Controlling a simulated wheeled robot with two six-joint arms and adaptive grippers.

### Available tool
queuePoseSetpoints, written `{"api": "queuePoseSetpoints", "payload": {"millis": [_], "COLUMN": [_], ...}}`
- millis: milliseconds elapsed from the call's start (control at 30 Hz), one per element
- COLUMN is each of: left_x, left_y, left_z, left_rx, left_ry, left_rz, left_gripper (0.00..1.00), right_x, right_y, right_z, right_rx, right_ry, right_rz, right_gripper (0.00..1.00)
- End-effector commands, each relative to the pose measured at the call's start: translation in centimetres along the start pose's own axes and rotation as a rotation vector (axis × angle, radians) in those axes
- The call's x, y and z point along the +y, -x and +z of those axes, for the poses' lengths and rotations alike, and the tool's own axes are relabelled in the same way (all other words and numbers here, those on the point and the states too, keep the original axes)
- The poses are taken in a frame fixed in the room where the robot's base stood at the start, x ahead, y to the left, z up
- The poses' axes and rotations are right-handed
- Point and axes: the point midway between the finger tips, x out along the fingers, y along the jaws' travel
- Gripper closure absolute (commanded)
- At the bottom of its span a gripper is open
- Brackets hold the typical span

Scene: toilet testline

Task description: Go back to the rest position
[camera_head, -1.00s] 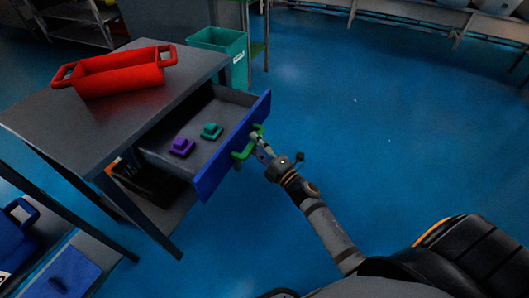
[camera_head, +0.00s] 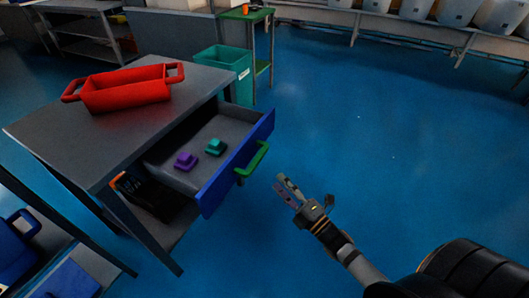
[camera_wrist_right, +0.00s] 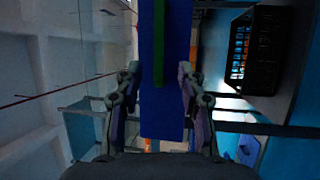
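My right gripper (camera_head: 279,182) is in front of the open drawer, to the right of its green handle (camera_head: 252,159) and apart from it. Its two fingers stand apart with nothing between them, as the right wrist view (camera_wrist_right: 158,70) also shows. The drawer has a blue front (camera_head: 222,182) and is pulled out of the grey table (camera_head: 60,140). A purple piece (camera_head: 186,161) and a teal piece (camera_head: 215,147) lie in it. In the right wrist view the blue front (camera_wrist_right: 174,110) and green handle (camera_wrist_right: 158,50) lie beyond the fingers. My left gripper is not in view.
A red bin with handles (camera_head: 125,92) stands on the table. A teal bin (camera_head: 223,65) and a small green-topped table (camera_head: 247,14) stand behind it. Blue containers (camera_head: 20,240) are at the lower left. The blue floor to the right is clear.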

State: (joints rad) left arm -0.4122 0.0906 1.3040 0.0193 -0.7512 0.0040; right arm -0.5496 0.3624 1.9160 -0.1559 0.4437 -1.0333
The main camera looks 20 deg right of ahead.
Motion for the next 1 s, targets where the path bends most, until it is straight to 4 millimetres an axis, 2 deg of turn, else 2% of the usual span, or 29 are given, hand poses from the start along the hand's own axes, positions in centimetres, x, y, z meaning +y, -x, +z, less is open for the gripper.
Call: {"api": "queuePoseSetpoints", "payload": {"millis": [133, 200, 267, 367, 400, 467, 500, 600, 700, 800, 900, 967, 1000], "left_x": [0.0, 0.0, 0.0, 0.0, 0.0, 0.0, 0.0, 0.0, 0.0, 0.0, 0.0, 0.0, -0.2], "left_y": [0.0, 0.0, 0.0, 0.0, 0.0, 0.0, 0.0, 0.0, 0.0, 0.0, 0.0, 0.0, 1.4], "left_z": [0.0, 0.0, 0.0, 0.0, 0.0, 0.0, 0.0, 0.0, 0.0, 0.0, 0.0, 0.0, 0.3], "left_rx": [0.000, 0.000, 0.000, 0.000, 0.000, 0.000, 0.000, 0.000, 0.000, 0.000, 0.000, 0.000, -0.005], "left_ry": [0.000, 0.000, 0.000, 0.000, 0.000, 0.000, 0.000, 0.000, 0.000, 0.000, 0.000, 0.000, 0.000], "left_rz": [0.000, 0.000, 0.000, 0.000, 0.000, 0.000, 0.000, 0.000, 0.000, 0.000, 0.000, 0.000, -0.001], "left_gripper": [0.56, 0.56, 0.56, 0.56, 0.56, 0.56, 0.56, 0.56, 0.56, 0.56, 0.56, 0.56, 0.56], "right_x": [-0.2, -1.3, -3.7, -10.2, -13.4, -18.0, -20.8, -26.6, -30.7, -33.6, -35.7, -36.6, -35.3], "right_y": [0.0, 0.1, 0.6, 2.6, 4.0, 6.6, 8.6, 13.5, 18.2, 22.4, 26.3, 28.6, 29.2], "right_z": [0.1, 0.7, 1.9, 4.6, 5.6, 6.6, 6.9, 6.5, 5.2, 3.4, 1.2, -0.3, -0.8], "right_rx": [-0.004, -0.031, -0.088, -0.257, -0.347, -0.489, -0.587, -0.816, -1.023, -1.214, -1.400, -1.514, -1.544], "right_ry": [-0.004, -0.038, -0.108, -0.306, -0.406, -0.554, -0.648, -0.847, -0.998, -1.117, -1.209, -1.256, -1.263], "right_rz": [-0.004, -0.037, -0.102, -0.272, -0.348, -0.456, -0.523, -0.657, -0.759, -0.838, -0.906, -0.943, -0.951], "right_gripper": [0.61, 0.61, 0.61, 0.61, 0.61, 0.61, 0.61, 0.61, 0.61, 0.61, 0.61, 0.61, 0.61]}}
